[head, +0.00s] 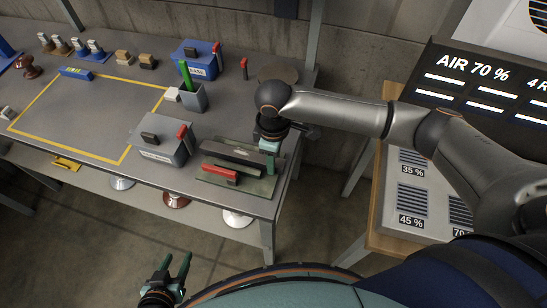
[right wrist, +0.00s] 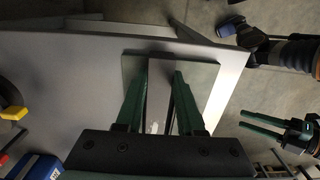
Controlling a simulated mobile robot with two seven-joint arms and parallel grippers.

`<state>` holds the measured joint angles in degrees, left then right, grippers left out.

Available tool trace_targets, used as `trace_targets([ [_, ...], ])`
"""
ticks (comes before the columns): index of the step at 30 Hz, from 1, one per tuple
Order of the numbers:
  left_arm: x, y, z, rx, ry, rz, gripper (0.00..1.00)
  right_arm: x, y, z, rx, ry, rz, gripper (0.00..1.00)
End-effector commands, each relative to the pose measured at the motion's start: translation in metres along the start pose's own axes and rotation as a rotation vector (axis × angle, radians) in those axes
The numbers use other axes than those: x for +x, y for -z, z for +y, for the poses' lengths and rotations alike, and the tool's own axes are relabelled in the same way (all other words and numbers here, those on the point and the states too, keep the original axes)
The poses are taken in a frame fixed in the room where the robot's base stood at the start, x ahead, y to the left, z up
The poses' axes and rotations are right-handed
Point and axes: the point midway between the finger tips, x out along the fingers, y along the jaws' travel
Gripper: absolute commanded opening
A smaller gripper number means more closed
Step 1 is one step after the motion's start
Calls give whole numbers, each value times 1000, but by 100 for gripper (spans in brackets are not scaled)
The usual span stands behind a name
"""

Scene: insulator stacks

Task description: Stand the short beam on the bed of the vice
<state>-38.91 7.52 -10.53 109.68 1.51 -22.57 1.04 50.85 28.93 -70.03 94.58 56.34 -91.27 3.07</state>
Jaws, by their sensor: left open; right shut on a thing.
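The vice (head: 262,187) lies at the right end of the grey table, with a greenish base plate, long dark jaws and a red block at its front. Its plate also shows in the right wrist view (right wrist: 205,76). My right gripper (head: 268,150) points down over the vice's right end. In the right wrist view its fingers are shut on a grey bar, apparently the short beam (right wrist: 157,95). In the head view the beam is mostly hidden, and I cannot tell whether it touches the bed. My left gripper (head: 177,268) is open and empty, low in front of the table.
A grey box (head: 160,150) with a red and a dark piece stands left of the vice. Behind are a grey cup (head: 192,98) with a green stick and a blue case (head: 196,62). A sign panel (head: 480,85) stands right.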

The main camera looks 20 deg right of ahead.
Motion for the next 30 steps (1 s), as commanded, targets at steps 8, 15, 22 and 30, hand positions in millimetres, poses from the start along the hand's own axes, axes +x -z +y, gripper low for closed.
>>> trace_targets([
  [8, 0, 1, 0, 0, 0, 0, 50, 1, 1, 0, 0, 0, 2, 0],
  [15, 0, 0, 0, 0, 0, 0, 50, 2, 0, 0, 1, 0, 0, 61],
  [22, 0, 1, 0, 0, 0, 0, 50, 2, 0, 0, 1, 0, 0, 67],
  [30, -1, 2, 0, 0, 0, 0, 50, -18, 1, 0, 1, -1, 3, 67],
])
